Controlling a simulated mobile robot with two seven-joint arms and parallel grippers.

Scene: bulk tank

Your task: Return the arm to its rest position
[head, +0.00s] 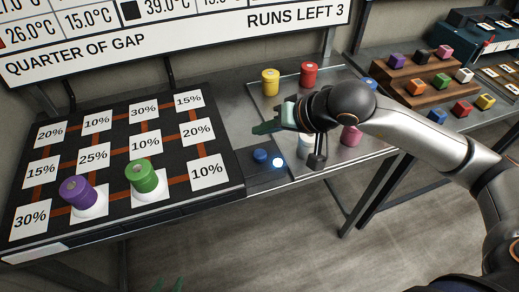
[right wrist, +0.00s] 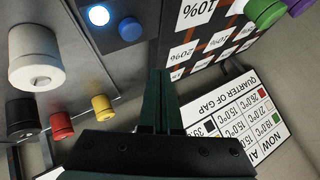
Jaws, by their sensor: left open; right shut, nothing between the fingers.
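My right arm reaches in from the right in the head view. Its gripper (head: 266,126) is shut and empty, held above the area between the board and the metal tray. Its dark green fingers (right wrist: 160,102) are pressed together in the right wrist view, with nothing between them. Below it are a blue button (head: 260,156) and a lit white lamp (head: 278,163), which also show in the right wrist view. My left gripper (head: 168,285) shows only as green fingertips at the bottom edge, apart and empty.
A purple cylinder (head: 77,192) and a green cylinder (head: 141,175) stand on the percentage board (head: 118,169). Yellow (head: 270,82), red (head: 309,75) and pink (head: 351,136) cylinders stand on the metal tray, partly behind my right arm. A shelf of coloured cubes is at right.

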